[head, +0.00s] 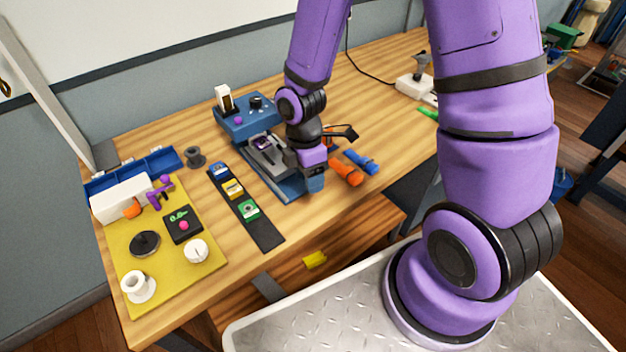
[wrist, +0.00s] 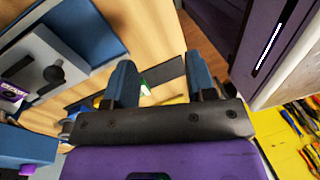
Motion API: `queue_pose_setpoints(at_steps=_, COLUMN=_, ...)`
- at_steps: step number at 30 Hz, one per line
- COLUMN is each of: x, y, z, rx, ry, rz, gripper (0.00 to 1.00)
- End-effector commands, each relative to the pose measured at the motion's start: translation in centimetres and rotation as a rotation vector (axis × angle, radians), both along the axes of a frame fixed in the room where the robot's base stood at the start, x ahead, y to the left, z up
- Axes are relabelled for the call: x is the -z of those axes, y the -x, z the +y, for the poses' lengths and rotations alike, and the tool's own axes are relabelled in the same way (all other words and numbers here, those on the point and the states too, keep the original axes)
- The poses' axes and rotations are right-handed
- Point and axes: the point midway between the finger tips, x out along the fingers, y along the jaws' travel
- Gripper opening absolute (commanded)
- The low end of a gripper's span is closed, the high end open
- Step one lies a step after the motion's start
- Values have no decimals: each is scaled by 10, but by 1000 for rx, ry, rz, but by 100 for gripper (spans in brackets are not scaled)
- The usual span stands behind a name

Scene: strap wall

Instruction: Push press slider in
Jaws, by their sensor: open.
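The press (head: 247,118) is a blue unit on the wooden table, with a dark knob, a purple button and a white part on top. Its grey slider (head: 268,157) lies on the long blue base in front, with a purple-marked piece at its far end. The slider also shows at the left of the wrist view (wrist: 40,62), with a black knob on it. My gripper (head: 316,186) is low beside the near right end of the press base. In the wrist view its two blue fingers (wrist: 160,82) are apart with nothing between them. Contact with the slider is not visible.
A black strip (head: 264,234) with blue, yellow and green blocks lies left of the press. A yellow board (head: 165,265) with knobs and a button is further left. Orange (head: 346,172) and blue (head: 364,162) tools lie right of my gripper. The table's front edge is close.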

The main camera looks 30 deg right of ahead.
Motion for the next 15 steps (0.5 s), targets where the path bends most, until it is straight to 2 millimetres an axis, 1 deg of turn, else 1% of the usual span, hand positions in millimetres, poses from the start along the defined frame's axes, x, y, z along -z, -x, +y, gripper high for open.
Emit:
queue_pose_setpoints(at_steps=3, x=-1, y=12, z=0, rx=-2, ry=1, rz=0, gripper=51)
queue_pose_setpoints(at_steps=6, x=-2, y=17, z=0, rx=-1, ry=0, rz=-1, gripper=51)
queue_pose_setpoints(at_steps=15, x=-2, y=18, z=0, rx=-1, ry=0, rz=0, gripper=51)
